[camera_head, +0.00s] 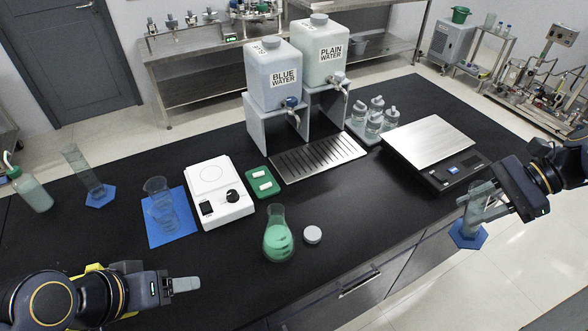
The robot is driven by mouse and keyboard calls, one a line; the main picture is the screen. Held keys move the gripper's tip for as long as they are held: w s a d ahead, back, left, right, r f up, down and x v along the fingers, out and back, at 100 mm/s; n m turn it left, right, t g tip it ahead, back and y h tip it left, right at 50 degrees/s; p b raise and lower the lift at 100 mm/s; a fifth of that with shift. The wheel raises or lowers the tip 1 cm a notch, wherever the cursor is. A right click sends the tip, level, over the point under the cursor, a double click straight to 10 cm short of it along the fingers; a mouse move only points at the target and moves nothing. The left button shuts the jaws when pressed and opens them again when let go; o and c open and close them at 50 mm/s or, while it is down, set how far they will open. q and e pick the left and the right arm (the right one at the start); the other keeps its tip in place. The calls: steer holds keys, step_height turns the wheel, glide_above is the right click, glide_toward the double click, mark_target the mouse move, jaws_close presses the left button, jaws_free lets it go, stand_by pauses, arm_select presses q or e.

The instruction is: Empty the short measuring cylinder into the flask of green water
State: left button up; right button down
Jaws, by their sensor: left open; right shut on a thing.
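The conical flask of green water (278,241) stands upright near the front edge of the black bench. My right gripper (482,201) is shut on the short measuring cylinder (470,216), a clear cylinder with a blue hexagonal base. The cylinder is nearly upright, at the right, well apart from the flask; its base shows against the floor past the bench's front edge. I cannot make out the liquid level in it. My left gripper (186,285) is open and empty at the lower left, left of the flask and apart from it.
A white cap (312,234) lies right of the flask. A stirrer plate (220,192), a beaker on a blue mat (169,232) and a taller cylinder (83,172) stand to the left. A balance (434,146) and dispensers (275,78) stand behind. Bench between flask and balance is clear.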

steer(key=w+a, duration=0.3)
steer(key=a, duration=0.8)
steer(key=w+a, duration=0.4)
steer(key=a, duration=0.7)
steer(key=shift+w+a+r, duration=0.15)
steer(key=shift+w+a, duration=0.15)
steer(key=shift+a, duration=0.05)
stand_by(5.4)
